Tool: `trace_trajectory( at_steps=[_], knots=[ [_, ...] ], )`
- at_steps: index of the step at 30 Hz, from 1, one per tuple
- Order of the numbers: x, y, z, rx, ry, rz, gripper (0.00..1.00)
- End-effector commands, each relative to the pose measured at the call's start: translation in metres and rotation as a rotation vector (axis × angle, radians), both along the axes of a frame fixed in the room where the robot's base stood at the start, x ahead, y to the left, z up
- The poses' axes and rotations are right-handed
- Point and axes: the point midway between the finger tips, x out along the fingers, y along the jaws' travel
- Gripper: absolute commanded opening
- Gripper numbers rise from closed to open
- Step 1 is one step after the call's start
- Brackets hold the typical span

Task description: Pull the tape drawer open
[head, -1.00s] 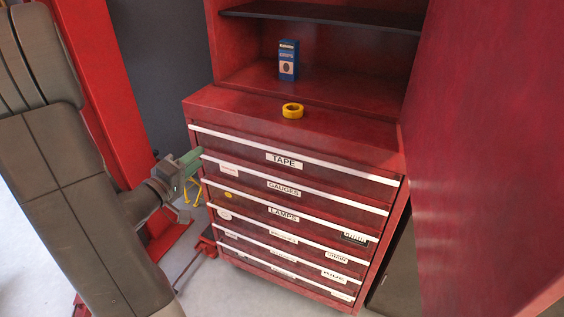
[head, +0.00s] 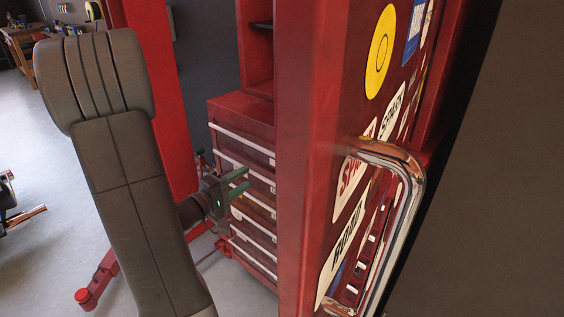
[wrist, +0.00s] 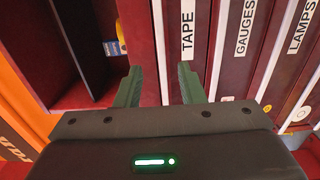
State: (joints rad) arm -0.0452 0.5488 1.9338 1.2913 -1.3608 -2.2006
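The tape drawer (head: 240,146) is the top drawer of the red cabinet and looks shut. A pale strip runs along its upper edge. The red side in front hides its right part in the head view. In the wrist view its TAPE label (wrist: 188,30) is readable. My gripper (head: 246,180) is open and empty in front of the drawers. In the wrist view its green fingers (wrist: 160,84) lie either side of the tape drawer's pale strip, one over the cabinet top and one over the drawer face. I cannot tell whether they touch it.
GAUGES (wrist: 245,27) and LAMPS (wrist: 300,27) drawers lie below the tape drawer. A large red side panel with stickers and a chrome handle (head: 412,190) fills the right of the head view.

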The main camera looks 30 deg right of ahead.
Motion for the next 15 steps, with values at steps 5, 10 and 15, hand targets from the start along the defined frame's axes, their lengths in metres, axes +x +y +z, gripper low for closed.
trace_trajectory(
  at_steps=[5, 10, 15],
  knots=[
    [0.009, -0.026, -0.001, 0.0, 0.0, -0.006, 0.35],
    [0.022, -0.056, -0.001, 0.0, 0.0, -0.005, 0.35],
    [0.034, -0.087, -0.001, 0.0, -0.001, -0.005, 0.35]
  ],
)
